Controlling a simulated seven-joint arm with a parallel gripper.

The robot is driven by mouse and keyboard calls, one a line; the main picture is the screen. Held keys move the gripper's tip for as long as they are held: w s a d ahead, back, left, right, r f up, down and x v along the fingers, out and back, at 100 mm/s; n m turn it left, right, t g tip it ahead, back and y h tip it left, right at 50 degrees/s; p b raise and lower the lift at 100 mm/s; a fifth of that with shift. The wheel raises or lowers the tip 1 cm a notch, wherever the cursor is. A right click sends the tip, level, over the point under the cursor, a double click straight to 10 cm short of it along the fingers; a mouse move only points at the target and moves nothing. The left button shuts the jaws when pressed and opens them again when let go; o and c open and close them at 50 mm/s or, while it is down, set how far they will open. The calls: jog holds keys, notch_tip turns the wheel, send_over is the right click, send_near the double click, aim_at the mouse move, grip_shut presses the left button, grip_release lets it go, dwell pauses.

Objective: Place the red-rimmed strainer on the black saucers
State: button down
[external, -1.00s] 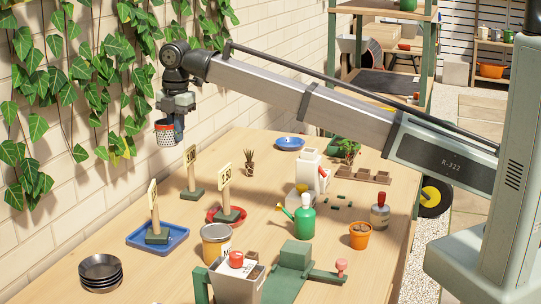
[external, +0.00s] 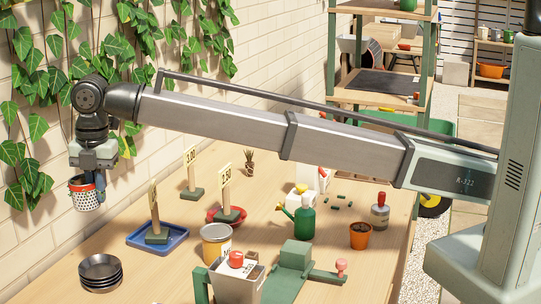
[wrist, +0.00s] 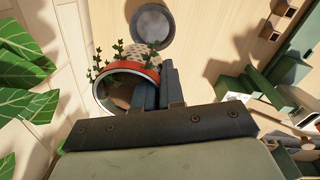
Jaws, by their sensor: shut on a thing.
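The red-rimmed strainer (external: 84,198) is white with dark holes and hangs upright in my gripper (external: 99,180), high above the table at the left. In the wrist view my gripper's blue-grey fingers (wrist: 156,88) are shut on the side of the strainer's red rim (wrist: 122,67). The stack of black saucers (external: 100,272) stands on the table at the front left, below the strainer and apart from it. In the wrist view the saucers (wrist: 152,27) show as a dark disc just beyond the strainer.
A blue tray (external: 180,241) with a price sign stands right of the saucers, near a red dish (external: 243,214) with another sign. A tin (external: 216,245) and a grey hopper (external: 238,284) stand further right. Ivy (external: 30,185) hangs on the wall behind my gripper.

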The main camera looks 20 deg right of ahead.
send_over(110, 267)
jog(key=f, duration=0.4)
jog(key=shift+s+f, duration=0.2)
jog(key=shift+f, duration=5.35)
jog(key=shift+f, duration=0.1)
jog(key=c, duration=1.2)
grip_release()
jog(key=shift+c, duration=0.2)
notch_tip(110, 267, up, 12)
jog(key=shift+d, duration=0.35)
jog(key=shift+s, duration=0.1)
